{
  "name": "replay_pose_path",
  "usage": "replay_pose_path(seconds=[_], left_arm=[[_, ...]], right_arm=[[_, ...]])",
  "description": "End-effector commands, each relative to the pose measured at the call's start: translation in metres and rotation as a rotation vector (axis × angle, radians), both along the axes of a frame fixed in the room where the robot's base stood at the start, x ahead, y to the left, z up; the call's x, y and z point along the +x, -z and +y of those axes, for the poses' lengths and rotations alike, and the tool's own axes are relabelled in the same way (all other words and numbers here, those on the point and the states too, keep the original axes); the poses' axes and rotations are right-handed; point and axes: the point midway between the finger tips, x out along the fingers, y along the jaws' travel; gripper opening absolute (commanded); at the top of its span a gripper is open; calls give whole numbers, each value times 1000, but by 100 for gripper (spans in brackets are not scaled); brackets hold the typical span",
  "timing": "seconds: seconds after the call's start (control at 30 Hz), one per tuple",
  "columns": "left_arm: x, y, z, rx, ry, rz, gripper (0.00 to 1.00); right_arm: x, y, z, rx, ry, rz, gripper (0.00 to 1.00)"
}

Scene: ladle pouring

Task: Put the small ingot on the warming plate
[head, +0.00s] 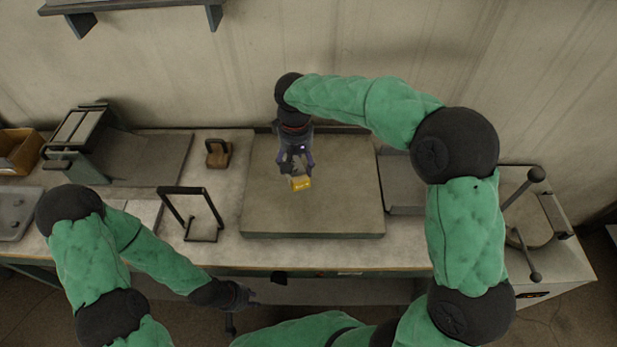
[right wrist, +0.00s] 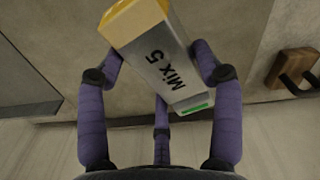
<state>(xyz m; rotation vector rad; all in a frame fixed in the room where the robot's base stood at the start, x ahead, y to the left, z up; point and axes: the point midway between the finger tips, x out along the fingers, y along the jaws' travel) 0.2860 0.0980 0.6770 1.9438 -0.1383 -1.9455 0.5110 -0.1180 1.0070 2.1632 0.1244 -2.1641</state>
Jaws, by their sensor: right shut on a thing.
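My right gripper (head: 297,174) is shut on a small block, the ingot (head: 301,184), which shows yellow-gold in the head view. In the right wrist view the ingot (right wrist: 155,62) has a gold end and a grey side marked "MIX 5" with a green strip. It sits tilted between the purple fingers (right wrist: 160,75). The gripper is over the wide flat grey slab (head: 340,212), which looks like the warming plate, though nothing labels it. I cannot tell the gap between ingot and slab. My left gripper (head: 243,296) hangs low before the bench's front edge; its fingers are unclear.
Left of the slab stand a brown block with a handle (head: 217,153) and a black upright frame (head: 190,214). A grey machine (head: 80,140) and a wooden box (head: 18,152) are further left. A round-topped unit with knobbed levers (head: 530,222) stands at right. The slab's front is clear.

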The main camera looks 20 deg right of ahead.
Motion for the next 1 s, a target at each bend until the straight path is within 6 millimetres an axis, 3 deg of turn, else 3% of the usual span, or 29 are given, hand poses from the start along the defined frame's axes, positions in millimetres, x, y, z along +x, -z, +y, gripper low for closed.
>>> replay_pose_path(seconds=[0.2, 0.47, 0.7, 1.0], left_arm=[[0, 10, 0, 0, 0, 0, 25], [0, 14, 0, 0, 0, 0, 25], [0, 24, 0, 0, 0, 0, 25], [0, 23, 0, 0, 0, 0, 25]], right_arm=[[1, 23, -21, 1, 3, -4, 10], [1, 35, -30, 1, 2, -4, 10], [1, 65, -32, 0, 0, -3, 10], [1, 66, -32, 2, 1, -5, 10]])
